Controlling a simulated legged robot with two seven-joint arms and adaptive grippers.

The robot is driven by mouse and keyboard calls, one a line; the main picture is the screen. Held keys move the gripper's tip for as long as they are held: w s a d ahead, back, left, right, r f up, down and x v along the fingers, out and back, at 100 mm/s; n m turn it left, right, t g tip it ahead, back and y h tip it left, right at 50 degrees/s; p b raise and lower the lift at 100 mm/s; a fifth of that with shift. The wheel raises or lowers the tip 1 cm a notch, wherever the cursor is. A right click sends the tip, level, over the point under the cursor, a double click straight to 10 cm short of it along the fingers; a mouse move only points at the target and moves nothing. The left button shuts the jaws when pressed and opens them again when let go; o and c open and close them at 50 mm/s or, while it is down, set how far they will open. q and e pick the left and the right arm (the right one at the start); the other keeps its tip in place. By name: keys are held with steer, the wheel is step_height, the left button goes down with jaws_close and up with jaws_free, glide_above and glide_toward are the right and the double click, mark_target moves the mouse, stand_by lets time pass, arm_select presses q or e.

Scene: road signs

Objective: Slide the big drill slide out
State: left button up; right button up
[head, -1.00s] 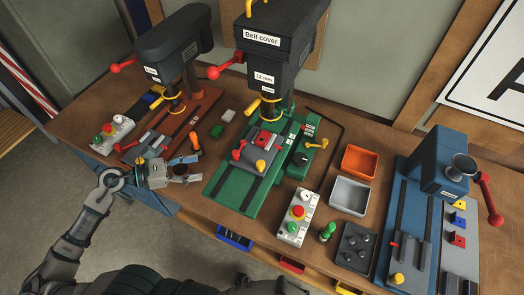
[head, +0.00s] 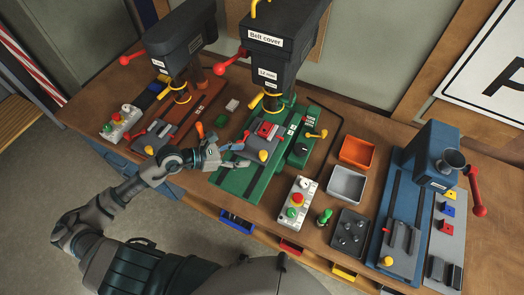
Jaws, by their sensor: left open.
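The big drill (head: 275,75) has a dark head labelled "Belt cover" and a green base (head: 238,178). Its grey slide (head: 275,143) sits on the base, with a red block (head: 267,130) on top, a yellow knob (head: 263,155) at the front and a red handle on its left side. My left gripper (head: 243,154) is open and empty, over the green base just left of the yellow knob. Its fingers point right, toward the slide; I cannot tell whether they touch it. The gripper hides part of the base. My right gripper is not in view.
A smaller drill with a brown base (head: 178,120) stands to the left. A control box (head: 297,200), an orange tray (head: 357,151), a grey tray (head: 347,184) and a blue machine (head: 425,160) are to the right. An orange-handled tool (head: 200,130) stands close behind my left wrist.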

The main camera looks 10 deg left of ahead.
mark_target(260, 153)
arm_select(q)
steer(key=p+x, duration=0.1)
steer(key=x, duration=0.7)
steer(key=shift+d+f+p, duration=0.1)
steer(key=shift+d+p, duration=0.15)
steer(key=shift+p, duration=0.15)
steer(key=shift+a, duration=0.1)
jaws_close()
